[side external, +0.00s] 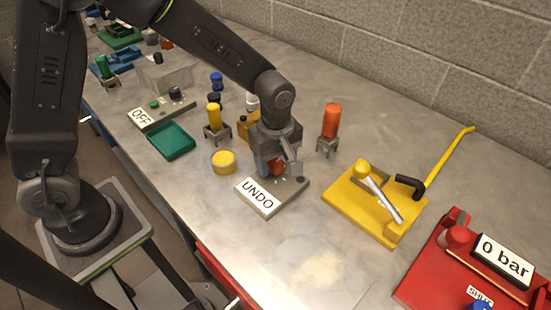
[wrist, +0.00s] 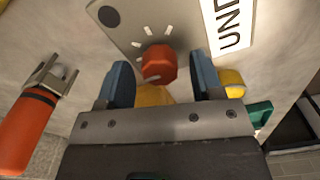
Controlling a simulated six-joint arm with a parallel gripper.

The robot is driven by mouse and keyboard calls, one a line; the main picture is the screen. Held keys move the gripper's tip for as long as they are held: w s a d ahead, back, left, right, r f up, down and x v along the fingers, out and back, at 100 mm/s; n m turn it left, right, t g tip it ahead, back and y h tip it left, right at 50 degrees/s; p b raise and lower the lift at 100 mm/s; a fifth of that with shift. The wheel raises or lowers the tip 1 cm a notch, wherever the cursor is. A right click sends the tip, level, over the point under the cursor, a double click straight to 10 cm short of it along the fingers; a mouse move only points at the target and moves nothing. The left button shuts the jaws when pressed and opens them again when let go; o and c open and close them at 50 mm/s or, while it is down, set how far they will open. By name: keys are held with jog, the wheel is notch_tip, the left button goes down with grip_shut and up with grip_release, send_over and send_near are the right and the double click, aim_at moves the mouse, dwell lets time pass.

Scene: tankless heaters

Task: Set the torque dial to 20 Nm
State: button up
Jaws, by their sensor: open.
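A small grey plate (side external: 277,205) with a white label reading UNDO (side external: 257,195) lies on the bench. An orange-red dial knob (wrist: 159,64) stands on it, with white tick marks around one side in the wrist view. The knob is partly hidden by my gripper in the side view (side external: 277,168). My gripper (wrist: 159,72) is open, with a blue finger on either side of the knob and a visible gap to each. I cannot tell whether the fingertips are level with the knob. No Nm figures are readable on the plate.
An orange-handled tool (side external: 331,121) stands in a holder behind the plate. A yellow round piece (side external: 223,161) and a green tray (side external: 171,141) lie to the left. A yellow board (side external: 355,210) and a red unit reading 0 bar (side external: 440,262) are to the right. The bench front is fairly clear.

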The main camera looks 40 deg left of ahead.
jog(key=c, duration=0.9)
